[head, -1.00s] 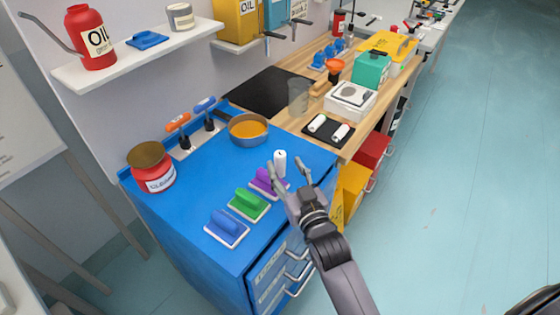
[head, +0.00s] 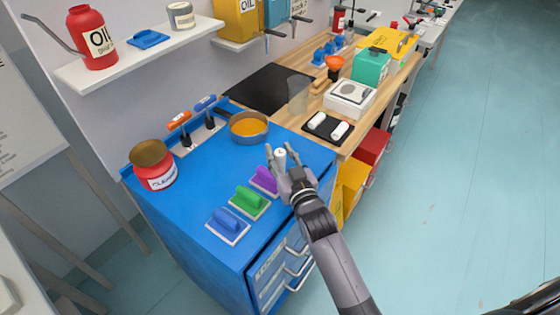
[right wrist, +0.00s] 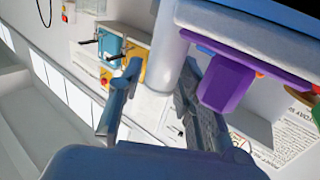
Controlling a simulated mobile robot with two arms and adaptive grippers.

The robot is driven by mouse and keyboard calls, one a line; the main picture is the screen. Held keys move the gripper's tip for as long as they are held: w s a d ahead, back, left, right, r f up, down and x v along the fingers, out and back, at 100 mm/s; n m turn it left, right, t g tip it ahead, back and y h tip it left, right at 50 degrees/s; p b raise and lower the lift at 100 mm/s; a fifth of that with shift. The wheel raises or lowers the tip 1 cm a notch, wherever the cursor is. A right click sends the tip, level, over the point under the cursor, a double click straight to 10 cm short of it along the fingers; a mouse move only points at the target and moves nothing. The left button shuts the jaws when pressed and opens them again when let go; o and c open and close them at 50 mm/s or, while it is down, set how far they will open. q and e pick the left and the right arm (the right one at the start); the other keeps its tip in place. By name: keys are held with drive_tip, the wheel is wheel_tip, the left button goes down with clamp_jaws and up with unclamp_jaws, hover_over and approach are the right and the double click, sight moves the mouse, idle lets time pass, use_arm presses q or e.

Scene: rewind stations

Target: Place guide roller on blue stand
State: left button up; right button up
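A white guide roller (head: 281,158) stands upright on the blue cabinet top, close behind the purple stand (head: 264,180); I cannot tell whether it touches that stand's plate. The blue stand (head: 228,222), a blue block on a pale plate, is nearest the front left, with the green stand (head: 249,200) between. My right gripper (head: 280,150) is open with its fingers either side of the roller. In the right wrist view the roller (right wrist: 168,45) is between the spread fingers (right wrist: 160,75), and the purple stand (right wrist: 228,82) is close to the right finger. My left gripper is not in view.
A red jar (head: 155,166), an orange-filled pan (head: 249,128) and two upright tools stand toward the cabinet's back. Two white rollers lie on a black mat (head: 318,137) on the wooden bench. The cabinet's (head: 195,190) middle is clear.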

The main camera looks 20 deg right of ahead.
clamp_jaws()
idle(0.3)
